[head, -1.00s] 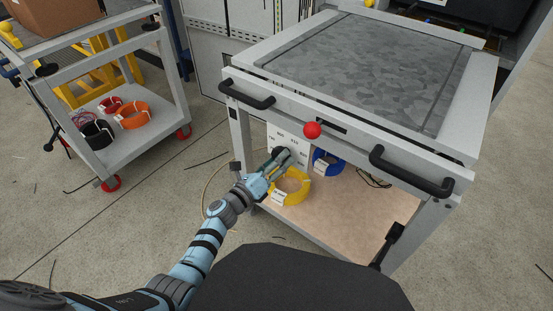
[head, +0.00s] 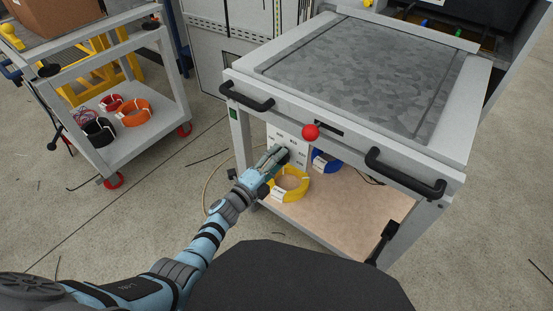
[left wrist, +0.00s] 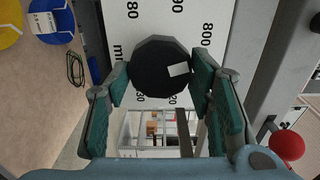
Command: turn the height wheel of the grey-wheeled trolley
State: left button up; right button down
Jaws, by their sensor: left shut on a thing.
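The trolley (head: 465,130) has a pale grey frame, a mottled grey top and a lower shelf; its own wheels are not in view. Its black height wheel (left wrist: 158,66) with a small pale patch sits in front of a white scale plate (left wrist: 187,20) with printed numbers. My left gripper (head: 280,151) reaches under the top's front edge. In the left wrist view, its two teal-padded fingers (left wrist: 162,82) are closed on the wheel from both sides. In the head view the gripper mostly hides the wheel. My right gripper is out of view.
A red ball knob (head: 310,132) and black handles (head: 405,174) stick out from the trolley's front edge above my arm. A yellow coil (head: 290,184) and a blue coil (head: 326,161) lie on its shelf. A red-wheeled trolley (head: 150,133) stands at left, with open floor between.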

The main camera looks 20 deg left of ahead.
pick_arm(q)
jog(key=shift+n, duration=0.6)
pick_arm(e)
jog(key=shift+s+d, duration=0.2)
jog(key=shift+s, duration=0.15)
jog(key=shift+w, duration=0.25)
pick_arm(q)
jog(key=o, duration=1.2)
jog(key=v, duration=1.2)
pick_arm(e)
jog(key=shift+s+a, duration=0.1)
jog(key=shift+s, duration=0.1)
